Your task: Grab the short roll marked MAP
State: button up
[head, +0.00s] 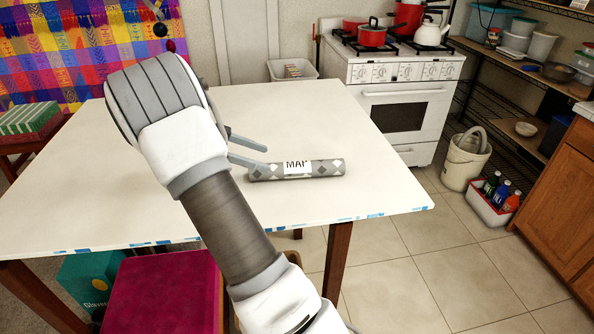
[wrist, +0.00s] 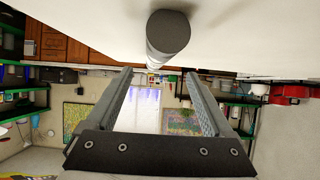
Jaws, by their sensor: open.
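A short grey roll (head: 325,169) with a pale diamond pattern and a white label reading MAP lies on its side on the white table (head: 330,125), near its front right edge. My gripper (head: 266,158) is open and empty at the roll's left end, with its fingers pointing right. In the wrist view, the roll's dark round end (wrist: 168,36) faces the camera against the pale tabletop. The gripper's two fingers (wrist: 158,73) are spread, and the roll runs away between their lines in the picture. I cannot tell the exact height gap between fingers and roll.
The rest of the tabletop is bare. A stove (head: 400,100) with red pots and a white kettle stands behind on the right. A white bin (head: 466,163) and a crate of bottles (head: 492,208) are on the floor. A magenta-topped seat (head: 165,295) is at the table's front.

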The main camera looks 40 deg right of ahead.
aim_at(286, 165)
jog(key=x, duration=0.3)
jog(key=shift+s+d+f, duration=0.15)
jog(key=shift+d, duration=0.1)
jog(key=shift+s+r+x, duration=0.1)
jog(key=shift+x, duration=1.3)
jog(key=shift+s+r+x, duration=0.1)
jog(key=shift+s+x, duration=0.05)
jog(key=shift+x, duration=1.2)
jog(key=shift+c, duration=0.2)
grip_shut()
